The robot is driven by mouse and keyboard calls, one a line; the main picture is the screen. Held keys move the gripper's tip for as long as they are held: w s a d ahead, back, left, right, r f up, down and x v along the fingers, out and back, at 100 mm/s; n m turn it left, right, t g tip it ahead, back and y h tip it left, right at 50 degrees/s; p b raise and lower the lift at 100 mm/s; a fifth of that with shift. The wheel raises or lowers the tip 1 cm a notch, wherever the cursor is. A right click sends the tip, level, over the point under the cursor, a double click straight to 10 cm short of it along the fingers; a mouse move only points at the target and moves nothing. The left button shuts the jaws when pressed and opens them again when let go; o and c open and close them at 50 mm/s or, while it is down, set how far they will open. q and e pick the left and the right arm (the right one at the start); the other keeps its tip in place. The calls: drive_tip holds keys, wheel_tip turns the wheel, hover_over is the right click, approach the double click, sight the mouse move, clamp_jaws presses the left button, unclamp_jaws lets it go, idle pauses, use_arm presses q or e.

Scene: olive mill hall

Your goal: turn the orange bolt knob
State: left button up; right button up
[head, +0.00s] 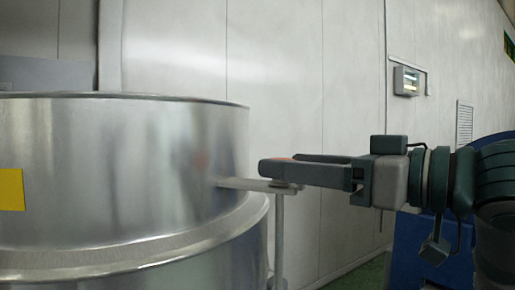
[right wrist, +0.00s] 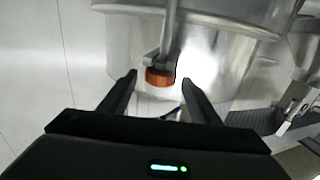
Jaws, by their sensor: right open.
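The orange bolt knob (right wrist: 159,77) shows in the right wrist view at the end of a grey metal bar, close to the side of a shiny steel drum (right wrist: 195,45). My right gripper (head: 280,163) comes in from the right and is open. In the right wrist view the knob appears between its two fingertips (right wrist: 159,80), with a gap on each side. My left gripper is not in view.
A thin upright post (head: 279,235) stands under the bracket, below my right fingers. A pale panelled wall (head: 290,80) is behind, with a small wall box (head: 405,81). A yellow label (head: 11,189) is on the drum. A blue object (head: 410,250) stands behind my right arm.

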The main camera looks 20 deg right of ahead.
drive_tip(key=p+x, duration=0.3)
drive_tip(key=x, duration=0.2)
drive_tip(key=shift+r, duration=0.2)
drive_tip(key=shift+f+p+x, duration=0.2)
drive_tip(key=shift+p+x, duration=0.55)
drive_tip(key=shift+x, duration=0.35)
drive_tip(key=shift+c, duration=0.3)
drive_tip(key=c, duration=1)
